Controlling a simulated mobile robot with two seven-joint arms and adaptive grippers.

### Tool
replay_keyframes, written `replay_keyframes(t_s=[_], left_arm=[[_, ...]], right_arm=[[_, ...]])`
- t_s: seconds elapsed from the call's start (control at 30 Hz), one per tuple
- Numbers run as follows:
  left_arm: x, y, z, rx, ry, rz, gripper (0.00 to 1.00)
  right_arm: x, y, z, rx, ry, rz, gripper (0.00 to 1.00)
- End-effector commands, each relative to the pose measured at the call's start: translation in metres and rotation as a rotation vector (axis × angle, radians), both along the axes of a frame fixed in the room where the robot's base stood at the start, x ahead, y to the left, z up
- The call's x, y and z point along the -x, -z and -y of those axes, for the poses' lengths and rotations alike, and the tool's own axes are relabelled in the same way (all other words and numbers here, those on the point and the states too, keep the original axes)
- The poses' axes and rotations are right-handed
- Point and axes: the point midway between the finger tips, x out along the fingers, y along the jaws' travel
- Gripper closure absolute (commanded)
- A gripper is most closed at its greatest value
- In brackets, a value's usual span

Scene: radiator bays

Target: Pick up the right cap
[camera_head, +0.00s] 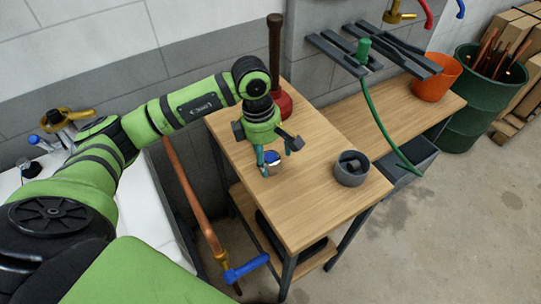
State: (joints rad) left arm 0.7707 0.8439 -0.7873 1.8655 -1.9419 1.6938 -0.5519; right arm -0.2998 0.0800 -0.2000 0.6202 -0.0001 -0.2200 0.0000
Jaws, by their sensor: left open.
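My left gripper (273,156) is open and points down over the near wooden table. A small pale object with a blue top (272,158) shows between and just below its fingers; it looks like a cap, and the fingers partly hide it. I cannot tell whether the fingers touch it. A dark grey round cup (352,169) stands to the right on the same table, with dark pieces inside that I cannot make out. My right gripper does not show.
The wooden table (312,205) is mostly clear. A red plunger (283,103) stands behind the gripper. A copper pipe with a blue lever (246,267) stands at the table's left side. An orange bucket (436,78) and a green barrel (468,120) are at the right.

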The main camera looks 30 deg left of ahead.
Motion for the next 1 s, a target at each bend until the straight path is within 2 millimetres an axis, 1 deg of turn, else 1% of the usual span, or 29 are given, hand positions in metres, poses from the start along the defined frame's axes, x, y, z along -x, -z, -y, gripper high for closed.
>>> replay_keyframes(t_s=[0.03,0.13,0.37,0.4,0.47,0.5,0.53,0.57,0.67,0.7,0.9,1.0], left_arm=[[0.000,0.006,0.002,0.001,-0.001,-0.002,0.23],[-0.001,0.014,0.003,0.001,0.001,0.000,0.23],[-0.001,0.017,0.003,0.000,0.001,0.002,0.23],[-0.001,0.017,0.003,0.000,0.001,0.002,0.31],[-0.001,0.017,0.003,0.000,0.001,0.002,0.55],[-0.001,0.017,0.003,0.002,0.001,0.002,0.71],[-0.001,0.017,0.003,0.001,0.001,0.003,0.83],[-0.001,0.017,0.003,0.001,0.001,0.001,0.87],[-0.001,0.017,0.003,0.001,0.001,0.001,0.87],[-0.001,0.017,0.003,0.002,0.001,0.002,0.92],[-0.001,0.016,0.003,0.001,0.001,0.003,0.92],[-0.002,0.013,0.003,0.001,0.001,0.004,0.92]], right_arm=[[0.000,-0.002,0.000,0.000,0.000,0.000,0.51],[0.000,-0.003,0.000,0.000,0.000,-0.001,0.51],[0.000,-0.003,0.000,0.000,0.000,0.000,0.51],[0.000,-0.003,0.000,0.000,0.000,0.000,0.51],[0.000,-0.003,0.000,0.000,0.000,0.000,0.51],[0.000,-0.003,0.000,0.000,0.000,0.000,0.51],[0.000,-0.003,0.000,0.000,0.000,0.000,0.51],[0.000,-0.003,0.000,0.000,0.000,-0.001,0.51],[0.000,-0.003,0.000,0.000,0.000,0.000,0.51],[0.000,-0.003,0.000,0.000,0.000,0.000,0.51],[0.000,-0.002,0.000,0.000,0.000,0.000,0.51],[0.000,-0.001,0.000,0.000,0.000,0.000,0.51]])
